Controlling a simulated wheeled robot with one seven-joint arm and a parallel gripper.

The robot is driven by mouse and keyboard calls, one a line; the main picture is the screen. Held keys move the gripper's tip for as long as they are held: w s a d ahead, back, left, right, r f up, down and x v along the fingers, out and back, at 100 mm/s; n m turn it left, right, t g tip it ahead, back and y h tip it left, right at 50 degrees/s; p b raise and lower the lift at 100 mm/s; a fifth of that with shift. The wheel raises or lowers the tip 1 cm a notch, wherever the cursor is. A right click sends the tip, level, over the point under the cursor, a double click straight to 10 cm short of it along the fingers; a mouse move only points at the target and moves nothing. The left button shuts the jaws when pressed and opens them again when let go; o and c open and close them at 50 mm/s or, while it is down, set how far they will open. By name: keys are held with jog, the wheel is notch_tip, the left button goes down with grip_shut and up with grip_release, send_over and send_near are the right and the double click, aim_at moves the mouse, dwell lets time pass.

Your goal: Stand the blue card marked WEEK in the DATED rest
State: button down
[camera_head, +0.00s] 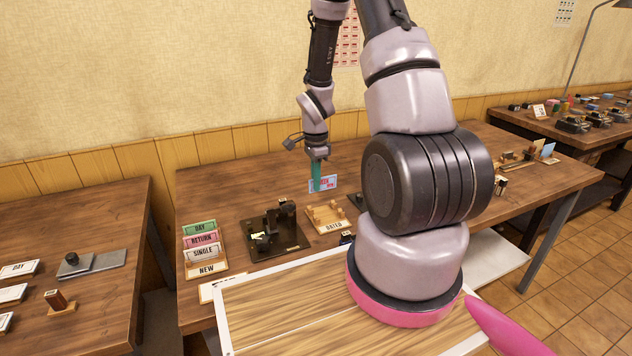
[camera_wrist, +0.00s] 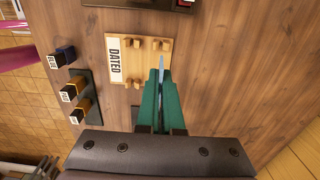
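The blue card (camera_head: 328,184) is held upright between the teal fingers of my gripper (camera_head: 317,178); red print shows on it, but its wording is too small to read surely. In the wrist view the card (camera_wrist: 161,68) shows as a thin pale-blue edge between the fingertips (camera_wrist: 160,88). The wooden rest labelled DATED (camera_head: 333,226) stands on the bench below the card, with its small pegs and no card in it. In the wrist view the DATED rest (camera_wrist: 132,78) lies just left of and partly behind the fingertips. The card appears above the rest; contact cannot be seen.
A black press (camera_head: 289,240) stands left of the DATED rest. Stamps with a dark-blue handle (camera_wrist: 63,56) and amber handles (camera_wrist: 78,88) stand near the DATED rest. The bench right of the rest is bare in the wrist view.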

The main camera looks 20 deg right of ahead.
aim_at(315, 211)
jog(key=shift+f, duration=3.55)
jog(key=shift+f, duration=0.2)
jog(key=shift+c, duration=2.2)
grip_release()
jog(key=shift+r, duration=3.55)
